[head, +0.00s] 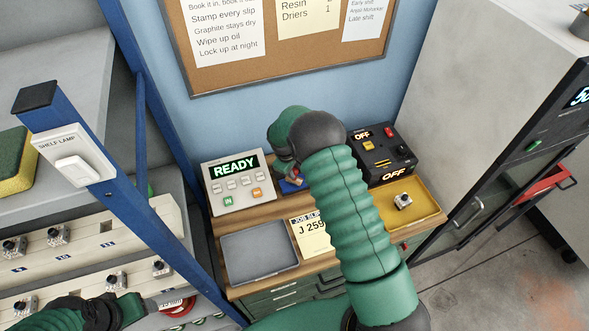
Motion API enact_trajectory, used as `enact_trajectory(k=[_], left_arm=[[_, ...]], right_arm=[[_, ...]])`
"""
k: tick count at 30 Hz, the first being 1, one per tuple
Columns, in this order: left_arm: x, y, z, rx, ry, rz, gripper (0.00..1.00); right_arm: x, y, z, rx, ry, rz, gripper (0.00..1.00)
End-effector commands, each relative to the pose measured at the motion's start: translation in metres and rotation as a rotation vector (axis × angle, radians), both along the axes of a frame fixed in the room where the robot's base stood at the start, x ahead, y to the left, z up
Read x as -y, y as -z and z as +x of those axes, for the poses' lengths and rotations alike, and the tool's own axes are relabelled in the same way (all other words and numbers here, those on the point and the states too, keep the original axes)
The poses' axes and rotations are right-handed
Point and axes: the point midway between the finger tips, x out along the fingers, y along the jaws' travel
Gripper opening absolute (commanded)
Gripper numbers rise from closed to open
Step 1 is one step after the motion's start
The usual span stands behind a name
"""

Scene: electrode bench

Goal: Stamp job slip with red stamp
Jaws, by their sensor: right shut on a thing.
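The job slip (309,236), a pale sheet reading "JOB SLIP" and "J 259", lies on the wooden bench top. Its right side is hidden behind my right arm. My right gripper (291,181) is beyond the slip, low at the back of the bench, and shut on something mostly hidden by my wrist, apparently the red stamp. A small blue item (289,187), perhaps an ink pad, shows just under it. My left gripper (165,304) is at the lower left by the shelf, away from the slip; its jaws are not clear.
A grey tray (259,253) lies left of the slip, and a yellow tray (425,207) with a small part lies right. A "READY" console (237,187) and a black box (388,155) reading "OFF" stand behind. A blue shelf post (150,205) rises at left.

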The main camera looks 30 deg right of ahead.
Motion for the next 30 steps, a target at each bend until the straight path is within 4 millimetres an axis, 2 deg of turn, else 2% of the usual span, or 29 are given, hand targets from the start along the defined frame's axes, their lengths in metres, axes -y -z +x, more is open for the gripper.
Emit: enact_trajectory(k=[30], left_arm=[[-0.0001, 0.0063, 0.0000, 0.000, 0.000, 0.000, 0.65]], right_arm=[[0.0002, 0.0073, -0.0009, 0.001, 0.000, 0.000, 0.01]])
